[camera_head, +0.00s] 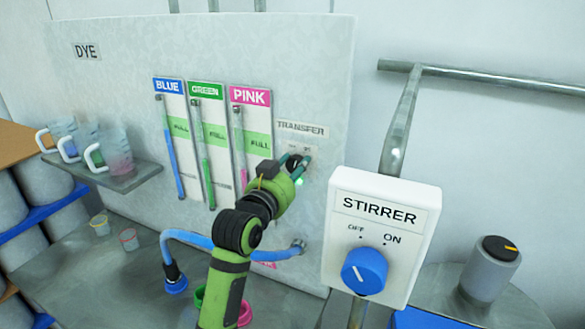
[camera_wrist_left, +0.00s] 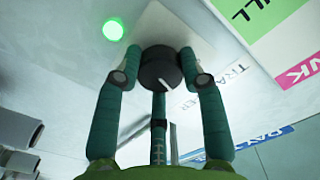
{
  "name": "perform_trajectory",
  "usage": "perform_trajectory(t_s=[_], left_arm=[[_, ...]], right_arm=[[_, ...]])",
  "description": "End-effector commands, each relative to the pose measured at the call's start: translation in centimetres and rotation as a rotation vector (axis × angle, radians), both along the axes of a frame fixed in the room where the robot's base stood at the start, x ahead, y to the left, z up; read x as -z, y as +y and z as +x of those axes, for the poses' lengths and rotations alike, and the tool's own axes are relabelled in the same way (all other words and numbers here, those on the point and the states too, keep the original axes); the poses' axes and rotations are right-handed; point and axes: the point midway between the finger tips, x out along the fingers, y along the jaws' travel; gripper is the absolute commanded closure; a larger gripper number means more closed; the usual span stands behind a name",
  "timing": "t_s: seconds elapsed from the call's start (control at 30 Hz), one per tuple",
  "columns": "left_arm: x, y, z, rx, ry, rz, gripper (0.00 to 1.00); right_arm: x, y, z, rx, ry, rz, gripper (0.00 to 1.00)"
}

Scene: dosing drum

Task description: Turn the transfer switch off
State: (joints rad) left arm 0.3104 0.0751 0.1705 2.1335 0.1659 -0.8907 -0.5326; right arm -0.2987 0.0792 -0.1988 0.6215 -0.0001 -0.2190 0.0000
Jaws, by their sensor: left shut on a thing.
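The transfer switch is a round black knob (camera_head: 293,161) on the grey panel, under the TRANSFER label (camera_head: 301,129). In the left wrist view the knob (camera_wrist_left: 158,66) shows a white pointer line slanting toward the lower right. A lit green lamp (camera_wrist_left: 113,29) is beside it; its glow also shows below the knob in the head view. My left gripper (camera_head: 300,166) is at the panel, shut on the knob. In the left wrist view its teal fingers (camera_wrist_left: 161,65) lie on both sides of the knob. The small position marks are too small to read. My right gripper is not in view.
A white STIRRER box (camera_head: 380,235) with a blue dial stands right of my left arm. BLUE, GREEN and PINK gauges (camera_head: 168,130) are left of the knob. A shelf (camera_head: 128,180) holds several jugs. A blue hose (camera_head: 205,240) runs behind my arm.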

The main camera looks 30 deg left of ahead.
Motion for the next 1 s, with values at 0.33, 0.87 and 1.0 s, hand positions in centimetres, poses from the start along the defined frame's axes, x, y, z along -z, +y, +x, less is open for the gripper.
perform_trajectory(t_s=[0.33, 0.87, 1.0], left_arm=[[-0.92, 0.1, -0.05, 0.001, -0.041, -0.328, 0.92], [-0.92, 0.31, -0.1, 0.001, -0.063, -0.725, 0.92], [-0.92, 0.33, -0.1, 0.001, -0.066, -0.779, 0.92]], right_arm=[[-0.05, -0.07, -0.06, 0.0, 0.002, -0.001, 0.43], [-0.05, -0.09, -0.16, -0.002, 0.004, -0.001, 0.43], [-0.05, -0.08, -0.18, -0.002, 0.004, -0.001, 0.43]])
